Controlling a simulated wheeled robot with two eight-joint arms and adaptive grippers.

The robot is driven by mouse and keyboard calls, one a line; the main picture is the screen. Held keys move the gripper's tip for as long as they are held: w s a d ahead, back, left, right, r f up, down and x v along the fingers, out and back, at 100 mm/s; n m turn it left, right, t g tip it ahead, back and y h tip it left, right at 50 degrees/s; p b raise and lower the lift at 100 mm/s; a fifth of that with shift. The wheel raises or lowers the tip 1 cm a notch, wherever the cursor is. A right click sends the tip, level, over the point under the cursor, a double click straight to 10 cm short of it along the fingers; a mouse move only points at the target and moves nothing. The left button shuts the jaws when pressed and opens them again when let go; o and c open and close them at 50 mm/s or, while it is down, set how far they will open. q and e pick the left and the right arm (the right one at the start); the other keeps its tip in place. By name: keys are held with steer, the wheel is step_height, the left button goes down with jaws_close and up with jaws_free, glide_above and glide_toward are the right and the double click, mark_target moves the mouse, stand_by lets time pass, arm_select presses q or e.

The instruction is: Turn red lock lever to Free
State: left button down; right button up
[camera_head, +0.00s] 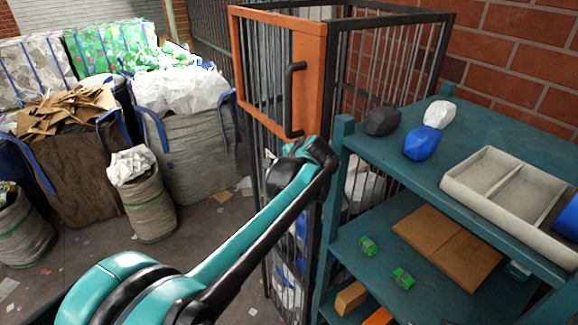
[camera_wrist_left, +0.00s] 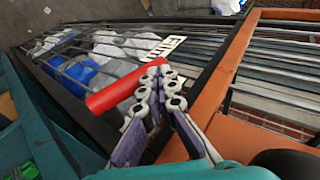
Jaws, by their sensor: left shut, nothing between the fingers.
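The red lock lever (camera_wrist_left: 115,90) shows in the wrist view as a thick red bar lying across the cage's dark frame. My left gripper (camera_wrist_left: 160,79) is shut and empty, its fingertips at the lever's right end. I cannot tell whether they touch it. A white label with dark lettering (camera_wrist_left: 170,46) lies just beyond; its wording is not clearly readable. In the head view my left arm reaches to the cage edge below the orange door (camera_head: 277,70), and the lever is hidden there. My right gripper is not in view.
A teal shelf (camera_head: 385,165) stands close right of the arm, with black, white and blue lumps and a divided grey tray (camera_head: 500,212). White and blue bags (camera_wrist_left: 110,50) lie inside the cage. Filled sacks (camera_head: 190,135) stand left. A black handle (camera_head: 290,95) juts from the door.

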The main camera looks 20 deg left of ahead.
arm_select(q)
steer(key=shift+b+x, duration=0.6)
steer(key=shift+x, duration=0.45)
steer(key=shift+s+a+f, duration=0.1)
steer(key=shift+s+f, duration=0.05)
steer(key=shift+f, duration=0.05)
steer(key=v, duration=1.2)
